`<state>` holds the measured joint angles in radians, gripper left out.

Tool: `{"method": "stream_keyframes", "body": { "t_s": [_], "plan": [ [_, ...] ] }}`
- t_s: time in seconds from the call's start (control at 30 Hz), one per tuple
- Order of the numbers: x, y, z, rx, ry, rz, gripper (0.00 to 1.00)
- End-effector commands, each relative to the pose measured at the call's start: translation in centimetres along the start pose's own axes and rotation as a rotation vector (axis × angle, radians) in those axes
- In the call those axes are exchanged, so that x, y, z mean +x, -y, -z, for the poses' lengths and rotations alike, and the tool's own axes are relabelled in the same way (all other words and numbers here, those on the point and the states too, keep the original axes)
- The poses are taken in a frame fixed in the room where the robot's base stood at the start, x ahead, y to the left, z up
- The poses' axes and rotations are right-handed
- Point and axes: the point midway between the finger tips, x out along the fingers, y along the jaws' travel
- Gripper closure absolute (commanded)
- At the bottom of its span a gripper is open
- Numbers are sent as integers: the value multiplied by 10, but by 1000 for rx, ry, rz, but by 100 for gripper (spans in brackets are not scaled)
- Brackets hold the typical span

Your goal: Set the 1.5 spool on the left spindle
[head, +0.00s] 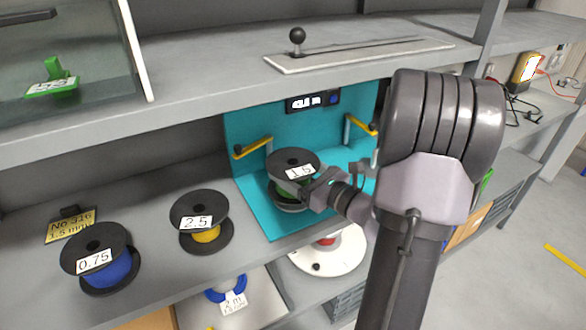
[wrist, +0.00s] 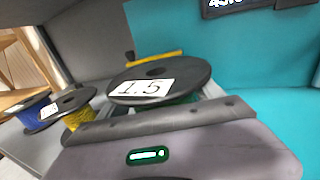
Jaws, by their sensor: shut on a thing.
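The 1.5 spool (head: 292,158) has black flanges, green cable and a white label. It is upright at the left side of the teal stand (head: 248,205), in front of the left yellow arm (head: 253,147). My gripper (head: 312,190) reaches it from the right and is shut on it. In the wrist view the spool (wrist: 160,72) is just beyond the dark gripper edge (wrist: 155,122). A grey disc (head: 290,208) shows below the spool. The left spindle is hidden, and I cannot tell whether the spool is seated on it.
The 2.5 spool (head: 199,212) with yellow cable and the 0.75 spool (head: 96,250) with blue cable stand on the grey bench to the left. A second yellow arm (head: 360,124) is at the stand's right. A display (head: 312,101) is on the back panel. A shelf (head: 190,95) overhangs the bench.

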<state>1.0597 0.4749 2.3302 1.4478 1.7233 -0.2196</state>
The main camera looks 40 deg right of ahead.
Motion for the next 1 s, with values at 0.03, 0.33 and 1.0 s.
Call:
{"method": "stream_keyframes", "body": {
  "t_s": [0.03,0.33,1.0],
  "plan": [
    [0,0,1,0,1,1,97],
    [0,0,16,0,1,0,97],
    [0,0,26,0,1,0,0]
  ]
}}
